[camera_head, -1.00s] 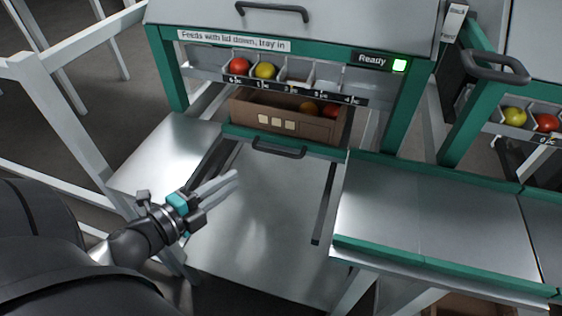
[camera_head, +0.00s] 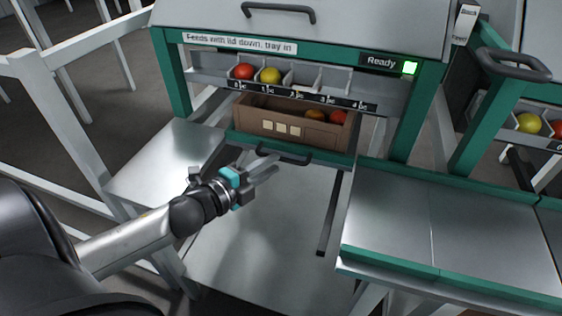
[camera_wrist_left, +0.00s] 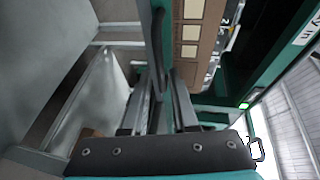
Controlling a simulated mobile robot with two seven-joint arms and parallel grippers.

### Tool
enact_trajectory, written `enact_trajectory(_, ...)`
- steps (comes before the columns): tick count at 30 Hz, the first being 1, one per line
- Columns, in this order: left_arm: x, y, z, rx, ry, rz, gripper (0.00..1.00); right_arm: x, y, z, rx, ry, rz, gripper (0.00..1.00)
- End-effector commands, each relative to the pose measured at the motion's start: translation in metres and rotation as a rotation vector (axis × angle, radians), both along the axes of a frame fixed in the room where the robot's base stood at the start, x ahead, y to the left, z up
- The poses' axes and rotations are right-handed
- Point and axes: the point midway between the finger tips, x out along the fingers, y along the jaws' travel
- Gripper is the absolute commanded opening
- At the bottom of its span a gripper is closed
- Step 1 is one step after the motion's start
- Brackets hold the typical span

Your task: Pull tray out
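The tray's green front edge (camera_head: 335,158) runs below the feeder's opening, with a dark bar handle (camera_head: 284,158) on it. A brown box (camera_head: 255,122) with tomatoes inside sits behind that edge. My left gripper (camera_head: 268,166) is at the left part of the handle, its two fingers apart. In the left wrist view, the fingers (camera_wrist_left: 160,98) are open, and the dark handle (camera_wrist_left: 158,40) lines up with the gap between them. I cannot tell whether they touch it. My right gripper is not in view.
The feeder's lid (camera_head: 330,25) is down and its green "Ready" light (camera_head: 410,67) is lit. A row of bins (camera_head: 305,76) holds a red and a yellow tomato. A bare metal surface (camera_head: 265,235) lies in front of the tray, with another metal table (camera_head: 440,225) to the right.

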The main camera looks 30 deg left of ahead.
Motion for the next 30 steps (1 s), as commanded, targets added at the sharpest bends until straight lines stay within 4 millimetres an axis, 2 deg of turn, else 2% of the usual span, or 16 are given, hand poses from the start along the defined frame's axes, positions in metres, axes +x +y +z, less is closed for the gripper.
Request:
enact_trajectory(6, 0.024, -0.003, -0.005, 0.001, -0.001, 0.001, 0.27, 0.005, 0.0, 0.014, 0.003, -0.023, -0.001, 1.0)
enact_trajectory(12, 0.036, -0.005, -0.007, 0.001, -0.001, 0.001, 0.27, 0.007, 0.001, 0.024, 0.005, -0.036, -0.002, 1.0)
enact_trajectory(25, 0.04, -0.006, -0.007, 0.001, 0.001, 0.001, 0.27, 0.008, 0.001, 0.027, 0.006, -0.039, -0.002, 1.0)
enact_trajectory(30, 0.04, -0.006, -0.008, 0.001, 0.001, 0.001, 0.08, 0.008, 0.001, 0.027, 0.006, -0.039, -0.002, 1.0)
